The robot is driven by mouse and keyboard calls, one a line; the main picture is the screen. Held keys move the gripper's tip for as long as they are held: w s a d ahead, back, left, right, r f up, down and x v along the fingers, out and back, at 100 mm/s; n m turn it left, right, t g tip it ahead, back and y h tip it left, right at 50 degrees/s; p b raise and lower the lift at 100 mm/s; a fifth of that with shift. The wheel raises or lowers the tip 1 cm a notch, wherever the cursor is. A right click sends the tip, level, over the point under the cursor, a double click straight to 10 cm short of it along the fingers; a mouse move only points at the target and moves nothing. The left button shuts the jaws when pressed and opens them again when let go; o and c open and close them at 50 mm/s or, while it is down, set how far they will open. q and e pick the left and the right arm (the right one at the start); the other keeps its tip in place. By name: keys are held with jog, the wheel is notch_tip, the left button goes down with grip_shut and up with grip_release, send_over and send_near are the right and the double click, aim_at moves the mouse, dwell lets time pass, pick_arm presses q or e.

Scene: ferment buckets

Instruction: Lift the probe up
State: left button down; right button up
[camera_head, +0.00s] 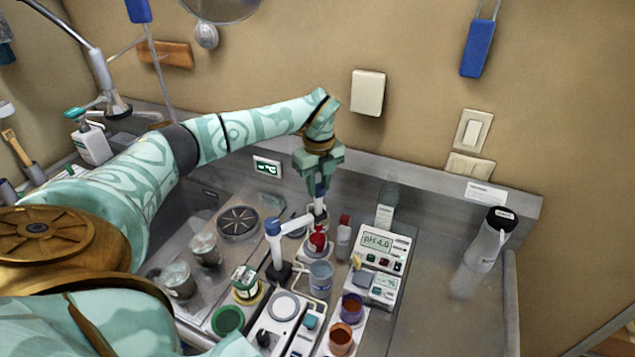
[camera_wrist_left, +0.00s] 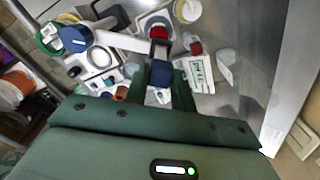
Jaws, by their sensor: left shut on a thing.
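The probe (camera_head: 319,189) has a dark blue top and sits at the end of a white stand arm (camera_head: 292,224). My left gripper (camera_head: 318,186) points down and is shut on the probe's top. In the left wrist view the dark blue probe top (camera_wrist_left: 160,74) lies between the two green fingers of my left gripper (camera_wrist_left: 159,80). The stand has a blue knob (camera_head: 272,226) and a dark foot (camera_head: 279,270). The probe's lower end is hard to make out near a red-topped item (camera_head: 317,242). My right gripper is not in view.
A pH meter (camera_head: 377,243) showing 4.0 stands right of the stand. A tall bottle (camera_head: 485,250) stands at right. The counter between meter and bottle is clear.

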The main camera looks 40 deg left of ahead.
pick_arm(q)
jog(key=shift+w+a+r, duration=0.1)
jog(key=shift+w+r, duration=0.1)
jog(key=shift+r, duration=0.05)
jog(key=c, duration=1.3)
grip_release()
jog(key=shift+c, duration=0.2)
jog(key=shift+o, duration=0.9)
jog(key=shift+s, duration=0.2)
jog(key=shift+w+r, duration=0.1)
jog(key=shift+r, duration=0.3)
notch_tip(320, 180, up, 16)
jog(key=shift+f, duration=0.2)
